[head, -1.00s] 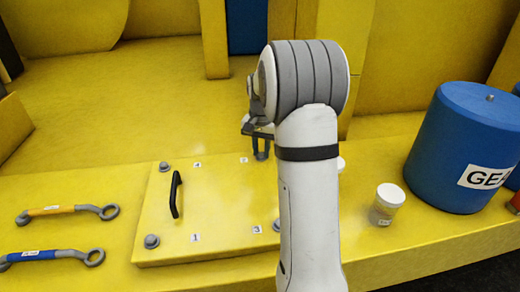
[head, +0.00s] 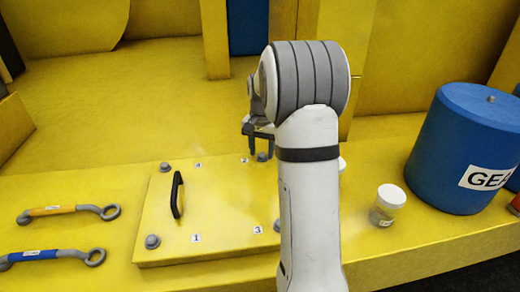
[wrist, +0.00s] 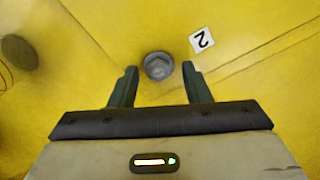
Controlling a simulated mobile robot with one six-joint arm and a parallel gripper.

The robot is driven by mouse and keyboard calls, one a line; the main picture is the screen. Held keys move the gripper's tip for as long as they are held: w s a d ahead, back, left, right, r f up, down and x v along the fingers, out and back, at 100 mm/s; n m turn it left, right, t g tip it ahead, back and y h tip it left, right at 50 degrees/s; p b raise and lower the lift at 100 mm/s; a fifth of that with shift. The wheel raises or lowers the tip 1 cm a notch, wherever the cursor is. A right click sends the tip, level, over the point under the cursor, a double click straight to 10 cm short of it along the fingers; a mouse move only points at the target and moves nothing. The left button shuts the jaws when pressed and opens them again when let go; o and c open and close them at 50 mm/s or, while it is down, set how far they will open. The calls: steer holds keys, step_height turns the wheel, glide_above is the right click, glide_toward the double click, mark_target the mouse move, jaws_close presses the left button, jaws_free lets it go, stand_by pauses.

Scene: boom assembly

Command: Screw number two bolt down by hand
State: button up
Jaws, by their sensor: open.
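The number two bolt (wrist: 158,66) is a grey hex head on a round washer, beside the label "2" (wrist: 202,40) in the wrist view. In the head view it shows at the far right corner of the yellow cover plate (head: 215,215), as a grey bolt head (head: 262,157) just under my gripper (head: 258,143). In the wrist view my gripper (wrist: 156,86) is open, with one finger on each side of the bolt and a gap on both sides. The bolt lies slightly beyond the fingertips. How far the bolt sits in its hole cannot be told.
The plate has a black handle (head: 177,194) and other corner bolts, such as those at number 4 (head: 165,167) and number 1 (head: 152,241). Two wrenches, orange (head: 68,211) and blue (head: 52,256), lie left. A white-lidded jar (head: 388,205) and blue drum (head: 465,150) stand right.

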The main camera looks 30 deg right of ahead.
mark_target(262, 154)
step_height(262, 154, up, 8)
steer(key=shift+f, duration=0.1)
stand_by(0.7)
